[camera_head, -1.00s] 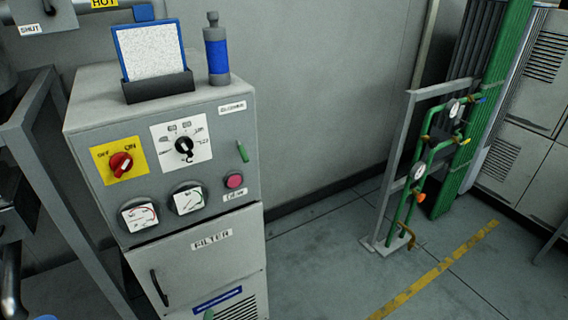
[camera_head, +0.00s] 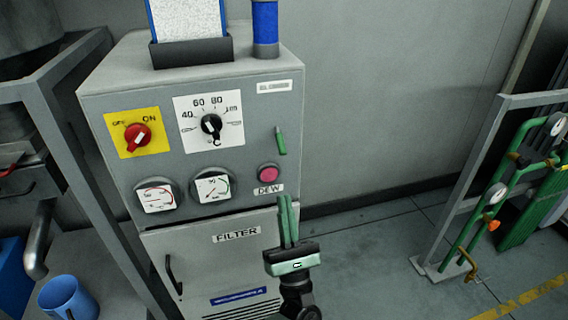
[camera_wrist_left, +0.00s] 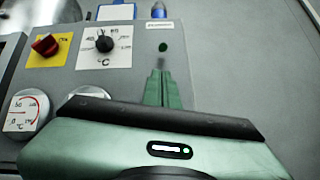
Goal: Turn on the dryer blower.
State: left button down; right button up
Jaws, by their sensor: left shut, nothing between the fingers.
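The grey dryer cabinet (camera_head: 222,97) faces me with its control panel. A small green lever (camera_head: 281,141) sits on the panel's right side, below a white label (camera_head: 274,86) whose text is blurred. In the wrist view the lever shows as a green spot (camera_wrist_left: 163,48) just beyond the fingertips. A red rotary switch (camera_head: 137,134) is on a yellow OFF/ON plate; its setting is unclear. My left gripper (camera_head: 287,202) is shut and empty, fingers pointing up, in front of the panel below the lever in the head view. It also shows in the wrist view (camera_wrist_left: 161,76). My right gripper is not in view.
A temperature dial (camera_head: 211,126), two gauges (camera_head: 157,197) and a pink button (camera_head: 268,174) share the panel. The filter door (camera_head: 205,262) is below. A grey frame with green pipes (camera_head: 522,185) stands right, with free floor between. A blue mug (camera_head: 66,297) is lower left.

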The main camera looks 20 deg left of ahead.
aim_at(280, 142)
pick_arm(q)
jog(key=shift+p+x, duration=2.15)
jog(key=shift+x, duration=2.9)
